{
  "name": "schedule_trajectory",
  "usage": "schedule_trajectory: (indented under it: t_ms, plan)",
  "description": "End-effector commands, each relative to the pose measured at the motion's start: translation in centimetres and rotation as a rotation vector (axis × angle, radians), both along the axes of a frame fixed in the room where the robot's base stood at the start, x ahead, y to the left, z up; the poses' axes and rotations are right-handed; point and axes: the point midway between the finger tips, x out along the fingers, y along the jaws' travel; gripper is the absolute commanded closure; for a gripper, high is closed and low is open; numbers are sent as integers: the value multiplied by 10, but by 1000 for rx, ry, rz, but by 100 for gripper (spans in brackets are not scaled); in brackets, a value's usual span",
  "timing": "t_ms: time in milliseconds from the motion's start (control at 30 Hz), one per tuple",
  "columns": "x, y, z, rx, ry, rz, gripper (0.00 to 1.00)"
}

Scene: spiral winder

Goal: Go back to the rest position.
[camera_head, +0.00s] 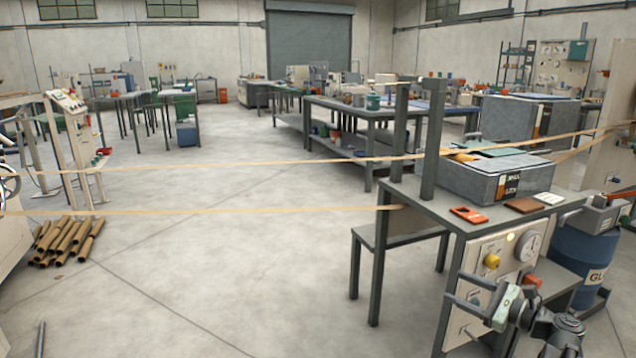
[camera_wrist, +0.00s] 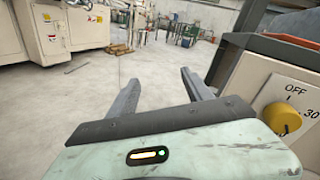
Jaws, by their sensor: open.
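My gripper (camera_head: 462,291) is at the lower right of the head view, in front of the white control panel (camera_head: 513,262) on the grey bench. In the wrist view its two grey fingers (camera_wrist: 158,86) stand wide apart with nothing between them. A yellow knob (camera_head: 491,260) is on the panel just above the gripper. The yellow knob also shows close by at the right of the wrist view (camera_wrist: 282,118), beside the marks OFF and 30. The gripper looks apart from the knob. My arm hides part of the panel's lower side.
The panel has a round dial (camera_head: 530,247) and a lit lamp (camera_head: 511,237). A grey box (camera_head: 490,176) sits on the bench; a blue drum (camera_head: 585,262) stands right. Two tan strips (camera_head: 200,211) cross the room. Brown tubes (camera_head: 66,242) lie left. The middle floor is clear.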

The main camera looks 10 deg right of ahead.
Motion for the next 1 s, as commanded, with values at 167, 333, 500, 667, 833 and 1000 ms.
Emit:
schedule_trajectory:
  t_ms: [167, 333, 500, 667, 833, 1000]
  plan:
    - [43, 143, -22, -132, 90, 246, 41]
    - [42, 280, -69, -429, 139, 525, 41]
    - [12, 365, -118, -799, 110, 806, 41]
    - [-19, 390, -156, -1167, 38, 1064, 41]
    - [-36, 349, -182, -1510, -17, 1296, 41]
    - [-44, 290, -188, -1774, -105, 1577, 41]
